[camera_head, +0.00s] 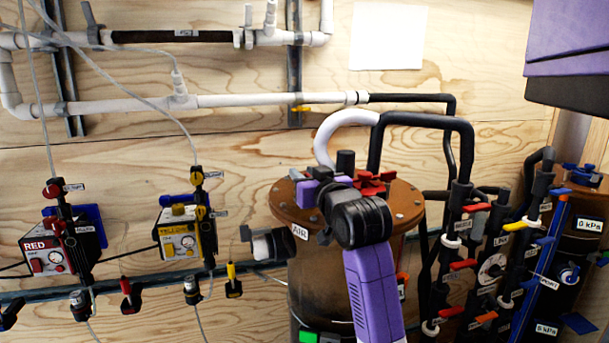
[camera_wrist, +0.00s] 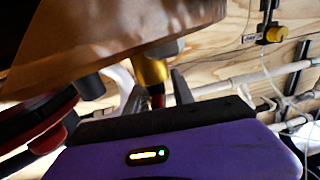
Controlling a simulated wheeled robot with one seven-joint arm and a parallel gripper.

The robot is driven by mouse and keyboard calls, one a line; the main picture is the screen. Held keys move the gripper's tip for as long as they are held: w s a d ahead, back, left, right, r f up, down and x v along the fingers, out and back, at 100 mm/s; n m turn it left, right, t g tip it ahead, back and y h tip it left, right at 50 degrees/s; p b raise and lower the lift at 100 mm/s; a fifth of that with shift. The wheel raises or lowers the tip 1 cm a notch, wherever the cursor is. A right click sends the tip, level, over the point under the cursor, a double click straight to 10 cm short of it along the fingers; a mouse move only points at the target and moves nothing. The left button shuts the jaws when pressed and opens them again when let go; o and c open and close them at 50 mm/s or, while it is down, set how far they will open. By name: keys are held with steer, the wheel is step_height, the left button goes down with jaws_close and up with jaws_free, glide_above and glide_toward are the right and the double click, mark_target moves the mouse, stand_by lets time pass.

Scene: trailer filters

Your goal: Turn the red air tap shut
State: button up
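The brown AIR tank (camera_head: 330,262) stands at the centre of the head view. My gripper (camera_head: 300,172) is over its lid on the left side, partly hidden by my own wrist. In the wrist view the lid is at the top, and a brass fitting (camera_wrist: 151,70) with a small dark red handle (camera_wrist: 157,101) stands against it. The two grey fingers of my gripper (camera_wrist: 156,97) are apart, one on each side of the red handle. Gaps seem to show beside the handle; contact is unclear. In the head view this handle is hidden behind my gripper.
A red lobed knob (camera_head: 371,182) and a black stub (camera_head: 345,161) stand on the lid near my wrist. Black and white pipes (camera_head: 430,119) arch behind. Taps with red, orange and blue handles crowd the right; RED (camera_head: 45,257) and YELLOW (camera_head: 180,241) units are left.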

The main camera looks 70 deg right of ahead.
jaws_close()
